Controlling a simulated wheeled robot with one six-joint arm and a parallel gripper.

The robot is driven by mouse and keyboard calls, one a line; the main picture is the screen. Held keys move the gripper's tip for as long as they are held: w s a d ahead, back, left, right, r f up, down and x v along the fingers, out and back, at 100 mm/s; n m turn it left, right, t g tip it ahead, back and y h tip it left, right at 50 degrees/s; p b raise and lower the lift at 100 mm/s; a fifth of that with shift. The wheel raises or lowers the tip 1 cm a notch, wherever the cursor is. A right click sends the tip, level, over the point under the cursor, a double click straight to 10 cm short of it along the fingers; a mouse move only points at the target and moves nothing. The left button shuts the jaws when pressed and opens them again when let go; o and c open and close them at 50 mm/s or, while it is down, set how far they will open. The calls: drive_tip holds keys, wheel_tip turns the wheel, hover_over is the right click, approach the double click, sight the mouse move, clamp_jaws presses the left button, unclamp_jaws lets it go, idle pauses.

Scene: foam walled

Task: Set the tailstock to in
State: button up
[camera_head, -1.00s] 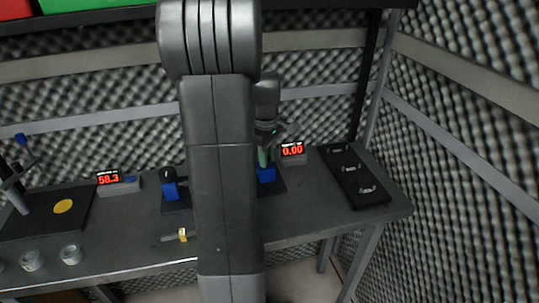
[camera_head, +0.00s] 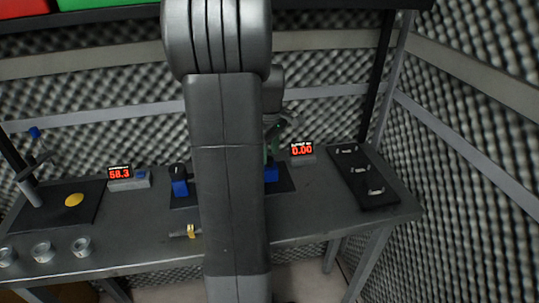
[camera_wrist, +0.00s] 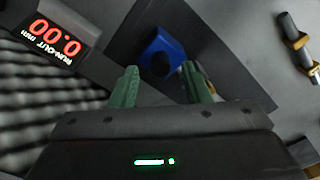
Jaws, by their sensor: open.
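A blue block (camera_head: 271,173), which looks like the tailstock, stands on a dark base plate (camera_head: 287,182) on the bench, right of my arm. In the wrist view the blue block (camera_wrist: 162,52) has a dark round part and lies just beyond my fingertips. My gripper (camera_wrist: 159,72) is open, its two green fingers apart on either side of the block's near edge. I cannot tell whether they touch it. A second blue block (camera_head: 180,187) with a dark top stands left of my arm. My arm hides what lies between the two blocks.
A red 0.00 runout display (camera_head: 302,151) stands right of the tailstock, close to the gripper. A black tray with metal handles (camera_head: 382,198) lies at the right end.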

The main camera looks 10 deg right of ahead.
wheel_tip(320, 180, up, 10)
idle(0.3)
wheel_tip(320, 180, down, 11)
drive_tip(key=shift+d+f, duration=0.5)
drive_tip(key=shift+d, duration=0.1)
drive_tip(key=shift+d+r, duration=0.1)
drive_tip(key=shift+d, duration=0.55)
